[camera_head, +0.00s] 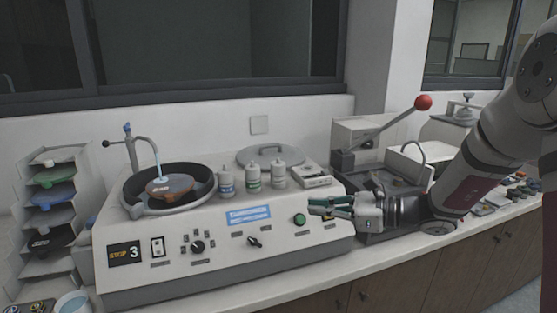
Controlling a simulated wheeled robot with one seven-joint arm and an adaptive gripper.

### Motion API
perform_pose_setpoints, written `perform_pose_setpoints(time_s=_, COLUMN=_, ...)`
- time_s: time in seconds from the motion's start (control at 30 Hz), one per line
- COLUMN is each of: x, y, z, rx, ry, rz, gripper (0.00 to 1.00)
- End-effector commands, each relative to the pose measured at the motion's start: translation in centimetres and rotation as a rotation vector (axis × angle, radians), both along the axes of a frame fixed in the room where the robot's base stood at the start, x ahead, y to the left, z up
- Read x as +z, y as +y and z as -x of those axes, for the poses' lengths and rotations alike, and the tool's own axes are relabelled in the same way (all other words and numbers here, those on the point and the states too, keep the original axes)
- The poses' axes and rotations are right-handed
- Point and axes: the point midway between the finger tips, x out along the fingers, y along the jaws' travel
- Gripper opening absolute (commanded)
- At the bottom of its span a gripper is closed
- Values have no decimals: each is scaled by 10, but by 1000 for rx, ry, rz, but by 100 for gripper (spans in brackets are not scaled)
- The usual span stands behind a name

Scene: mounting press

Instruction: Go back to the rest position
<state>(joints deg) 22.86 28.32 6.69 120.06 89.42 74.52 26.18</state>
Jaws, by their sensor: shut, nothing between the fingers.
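My gripper (331,206) is in front of the right end of a white machine (150,281), near its green button (299,219). Its greenish fingers are shut with nothing between them, and they point left. I cannot tell whether the fingertips touch the panel. My arm comes in from the right edge of the view. The panel has a dark display reading "STOP 3" (125,253), a blue screen (249,215) and dark knobs.
On the machine are a round basin (133,190) with a tap, several white bottles (252,177) and a grey lid (270,156). A press with a red-balled lever (423,102) stands behind my gripper. A rack (57,189) is at left. Small items lie at far right.

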Motion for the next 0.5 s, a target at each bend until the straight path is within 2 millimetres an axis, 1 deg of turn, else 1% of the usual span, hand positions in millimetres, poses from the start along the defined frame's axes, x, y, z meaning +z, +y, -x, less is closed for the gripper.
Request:
perform_pose_setpoints(time_s=0.03, x=11, y=12, z=20, rx=67, ry=-44, rz=77, gripper=0)
perform_pose_setpoints(time_s=0.07, x=14, y=18, z=32, rx=109, ry=-69, rz=125, gripper=0)
perform_pose_setpoints(time_s=0.1, x=18, y=25, z=48, rx=164, ry=-102, rz=188, gripper=0)
perform_pose_setpoints(time_s=0.17, x=23, y=33, z=72, rx=244, ry=-155, rz=282, gripper=0)
perform_pose_setpoints(time_s=0.2, x=26, y=37, z=88, rx=297, ry=-192, rz=346, gripper=0)
perform_pose_setpoints(time_s=0.27, x=28, y=40, z=112, rx=376, ry=-247, rz=441, gripper=0)
perform_pose_setpoints(time_s=0.3, x=29, y=40, z=127, rx=427, ry=-284, rz=504, gripper=0)
perform_pose_setpoints(time_s=0.37, x=31, y=39, z=149, rx=502, ry=-343, rz=599, gripper=0)
perform_pose_setpoints(time_s=0.4, x=31, y=37, z=163, rx=550, ry=-381, rz=662, gripper=0)
perform_pose_setpoints(time_s=0.5, x=33, y=29, z=196, rx=671, ry=-482, rz=821, gripper=0)
